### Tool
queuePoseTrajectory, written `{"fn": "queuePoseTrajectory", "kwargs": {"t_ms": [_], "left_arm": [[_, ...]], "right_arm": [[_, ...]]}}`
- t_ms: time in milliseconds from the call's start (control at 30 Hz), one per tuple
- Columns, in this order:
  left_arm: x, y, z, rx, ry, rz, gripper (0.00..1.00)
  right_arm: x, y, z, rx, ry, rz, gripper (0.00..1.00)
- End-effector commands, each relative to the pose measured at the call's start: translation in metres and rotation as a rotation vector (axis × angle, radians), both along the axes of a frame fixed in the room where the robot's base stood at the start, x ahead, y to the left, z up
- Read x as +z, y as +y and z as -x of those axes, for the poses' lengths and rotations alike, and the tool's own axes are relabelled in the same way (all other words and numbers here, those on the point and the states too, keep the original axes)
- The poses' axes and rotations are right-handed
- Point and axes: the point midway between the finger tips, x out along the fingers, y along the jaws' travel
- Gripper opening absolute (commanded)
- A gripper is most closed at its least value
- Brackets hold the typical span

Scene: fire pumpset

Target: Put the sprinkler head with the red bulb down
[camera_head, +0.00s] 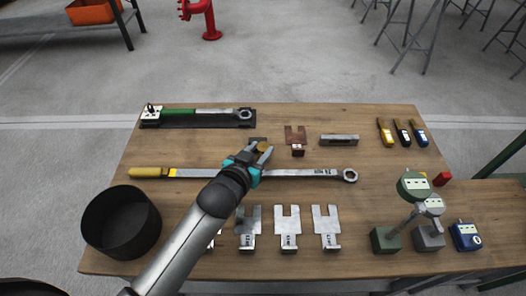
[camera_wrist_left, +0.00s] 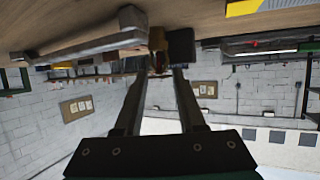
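The sprinkler head (camera_head: 262,146) is a small brass piece at the tips of my left gripper (camera_head: 258,154), near the middle of the wooden table. The left wrist view also shows the brass head (camera_wrist_left: 157,42), with a small dark red spot below it in the picture. In that view the fingers of my left gripper (camera_wrist_left: 161,74) stand apart with the head between or just beyond their tips. I cannot tell whether they press on it. A dark block (camera_wrist_left: 181,46) is right beside the head. My right gripper is not in view.
A long torque wrench (camera_head: 305,172) lies across the wooden table (camera_head: 210,142) beneath my left arm. Several metal fork plates (camera_head: 288,228) lie in front, a black bowl (camera_head: 121,222) stands at left, and gauges (camera_head: 413,186) stand at right. A green-handled wrench (camera_head: 180,112) lies behind.

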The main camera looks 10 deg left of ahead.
Motion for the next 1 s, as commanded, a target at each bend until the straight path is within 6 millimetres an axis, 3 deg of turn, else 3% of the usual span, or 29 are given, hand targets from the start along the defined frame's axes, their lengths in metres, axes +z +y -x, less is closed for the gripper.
{"fn": "queuePoseTrajectory", "kwargs": {"t_ms": [33, 300, 1000], "left_arm": [[0.0, 0.0, 0.0, 0.0, 0.0, 0.0, 0.3], [0.0, 0.0, 0.0, 0.0, 0.0, 0.0, 0.0], [0.01, 0.0, 0.0, 0.0, -0.001, 0.0, 0.0]], "right_arm": [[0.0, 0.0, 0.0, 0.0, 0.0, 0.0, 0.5], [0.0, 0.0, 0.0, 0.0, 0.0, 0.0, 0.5], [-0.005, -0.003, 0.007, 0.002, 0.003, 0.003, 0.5]]}}
